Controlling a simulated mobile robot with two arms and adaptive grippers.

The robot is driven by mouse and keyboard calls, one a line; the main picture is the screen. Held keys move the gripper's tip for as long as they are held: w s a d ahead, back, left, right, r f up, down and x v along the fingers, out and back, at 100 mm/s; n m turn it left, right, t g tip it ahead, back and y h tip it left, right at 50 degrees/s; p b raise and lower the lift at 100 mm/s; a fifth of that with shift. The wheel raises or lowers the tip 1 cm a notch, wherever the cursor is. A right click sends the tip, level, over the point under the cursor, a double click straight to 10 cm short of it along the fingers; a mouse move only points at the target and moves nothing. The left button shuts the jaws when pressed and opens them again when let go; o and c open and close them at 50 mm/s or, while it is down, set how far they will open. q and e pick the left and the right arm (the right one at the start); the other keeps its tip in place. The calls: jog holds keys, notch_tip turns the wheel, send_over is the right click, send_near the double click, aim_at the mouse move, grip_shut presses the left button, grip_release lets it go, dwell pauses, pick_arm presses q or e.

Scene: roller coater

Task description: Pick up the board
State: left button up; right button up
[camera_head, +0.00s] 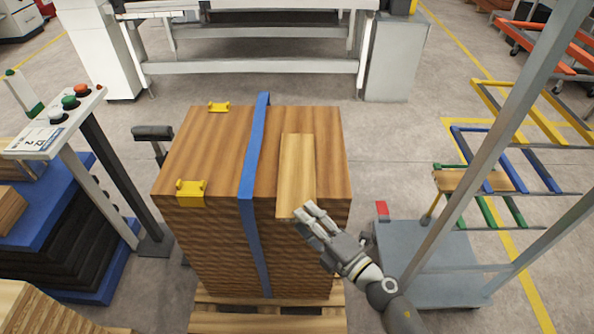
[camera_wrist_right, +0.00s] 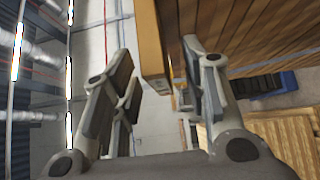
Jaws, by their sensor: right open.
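The board (camera_head: 297,170), a light wooden plank, lies flat on top of a strapped wood stack (camera_head: 210,150). Its near end reaches slightly past the stack's front edge. My right gripper (camera_head: 309,213) is at that near end, coming in from the lower right. In the right wrist view, the open fingers of the right gripper (camera_wrist_right: 160,85) show with the board's edge (camera_wrist_right: 151,45) ahead between them, closer to the right finger. I cannot tell whether a finger touches the board. My left gripper is not in view.
A blue strap (camera_head: 254,160) crosses the stack left of the board. A button panel (camera_head: 60,120) stands at left. A grey cart (camera_head: 430,260) with uprights stands at right. A white machine (camera_head: 250,65) is behind.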

aim_at(297, 206)
jog(key=x, duration=0.4)
jog(key=shift+w+a, duration=0.2)
jog(key=shift+w, duration=0.1)
jog(key=shift+r, duration=0.15)
grip_shut()
